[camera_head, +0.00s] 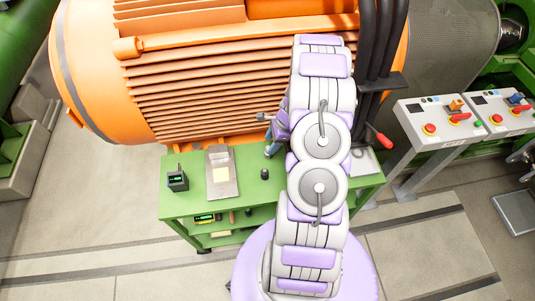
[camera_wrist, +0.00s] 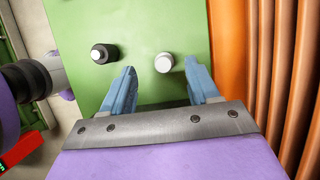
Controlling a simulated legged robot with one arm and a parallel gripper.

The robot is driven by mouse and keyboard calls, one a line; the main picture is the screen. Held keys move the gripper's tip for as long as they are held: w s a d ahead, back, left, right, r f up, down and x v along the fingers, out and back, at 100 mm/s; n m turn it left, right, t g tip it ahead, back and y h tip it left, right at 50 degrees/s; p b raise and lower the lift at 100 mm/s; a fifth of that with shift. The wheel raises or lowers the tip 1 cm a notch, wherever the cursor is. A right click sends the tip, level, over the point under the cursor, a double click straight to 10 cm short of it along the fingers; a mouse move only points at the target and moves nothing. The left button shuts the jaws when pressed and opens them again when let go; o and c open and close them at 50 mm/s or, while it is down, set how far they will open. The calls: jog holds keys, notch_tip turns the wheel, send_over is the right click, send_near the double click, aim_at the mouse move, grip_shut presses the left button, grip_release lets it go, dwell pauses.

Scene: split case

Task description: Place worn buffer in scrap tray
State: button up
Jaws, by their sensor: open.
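Two small cylinders stand on the green bench top: a dark one with a grey top (camera_wrist: 104,53) and a pale grey-white one (camera_wrist: 164,62). I cannot tell by looks which is the worn buffer. A dark cylinder also shows in the head view (camera_head: 264,174). My gripper (camera_wrist: 160,68) is open and empty, its blue fingers spread; in the wrist view the pale cylinder appears between the fingertips. In the head view my gripper (camera_head: 277,134) is over the bench's back edge, partly behind my arm. A flat grey tray-like piece with a yellow patch (camera_head: 221,187) lies on the bench; I cannot tell if it is the scrap tray.
The green bench (camera_head: 195,208) has a small black meter (camera_head: 177,181) at its left and a lower shelf with items. A large orange finned motor (camera_head: 95,70) stands behind. Control panels (camera_head: 432,125) stand at right. My arm hides the bench's middle.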

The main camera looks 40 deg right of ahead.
aim_at(266, 151)
jog(key=shift+x, duration=0.9)
jog(key=shift+d+f, duration=0.35)
jog(key=shift+f, duration=0.1)
jog(key=b+x, duration=0.1)
jog(key=x, duration=0.3)
jog(key=shift+f, duration=0.15)
jog(key=shift+w+a+f, duration=0.1)
jog(key=shift+a+f, duration=0.05)
jog(key=shift+a, duration=0.25)
jog(key=shift+d, duration=0.5)
jog(key=c, duration=0.6)
jog(key=shift+a, duration=0.25)
grip_shut()
